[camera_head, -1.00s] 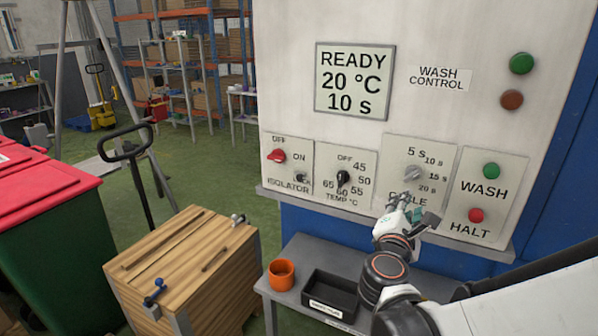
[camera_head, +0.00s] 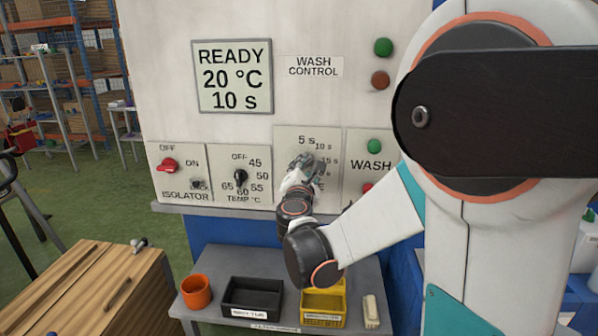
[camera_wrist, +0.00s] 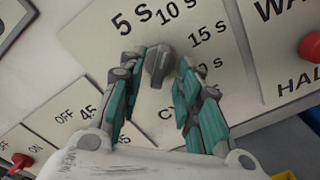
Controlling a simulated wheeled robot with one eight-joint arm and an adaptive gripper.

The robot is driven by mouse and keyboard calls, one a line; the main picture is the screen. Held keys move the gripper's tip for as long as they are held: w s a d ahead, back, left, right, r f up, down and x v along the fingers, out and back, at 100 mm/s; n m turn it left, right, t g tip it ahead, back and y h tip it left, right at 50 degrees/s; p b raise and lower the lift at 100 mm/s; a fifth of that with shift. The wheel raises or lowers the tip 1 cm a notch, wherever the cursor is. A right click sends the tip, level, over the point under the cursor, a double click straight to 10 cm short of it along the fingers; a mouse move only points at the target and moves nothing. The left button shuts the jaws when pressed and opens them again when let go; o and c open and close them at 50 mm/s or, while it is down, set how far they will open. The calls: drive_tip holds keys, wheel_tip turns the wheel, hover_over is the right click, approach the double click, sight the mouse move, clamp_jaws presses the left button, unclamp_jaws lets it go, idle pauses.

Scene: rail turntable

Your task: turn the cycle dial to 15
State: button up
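The cycle dial (camera_wrist: 158,66) is a grey knob on a light panel marked 5 s, 10 s, 15 s and 20 s. In the wrist view its ridge runs up toward the 10 s mark (camera_wrist: 176,11). The 15 s mark (camera_wrist: 207,35) is to its right. My gripper (camera_wrist: 161,60) is open, with one teal-padded finger on each side of the dial; a gap shows at least on the right. In the head view my gripper (camera_head: 305,168) covers the dial. The display (camera_head: 233,77) reads READY, 20 °C, 10 s.
The temperature dial (camera_head: 240,178) and red isolator switch (camera_head: 168,165) are to the left. The WASH button (camera_head: 375,146) is to the right. Below, a shelf holds an orange cup (camera_head: 196,291), a black bin (camera_head: 231,297) and a yellow bin (camera_head: 337,305).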

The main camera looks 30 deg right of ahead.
drive_tip(key=shift+w+d, duration=0.35)
drive_tip(key=shift+w, duration=0.1)
clamp_jaws()
drive_tip(key=shift+m, duration=0.4)
drive_tip(key=m, duration=0.3)
drive_tip(key=shift+m, duration=0.3)
drive_tip(key=shift+m+p, duration=0.35)
drive_tip(key=shift+m, duration=1.85)
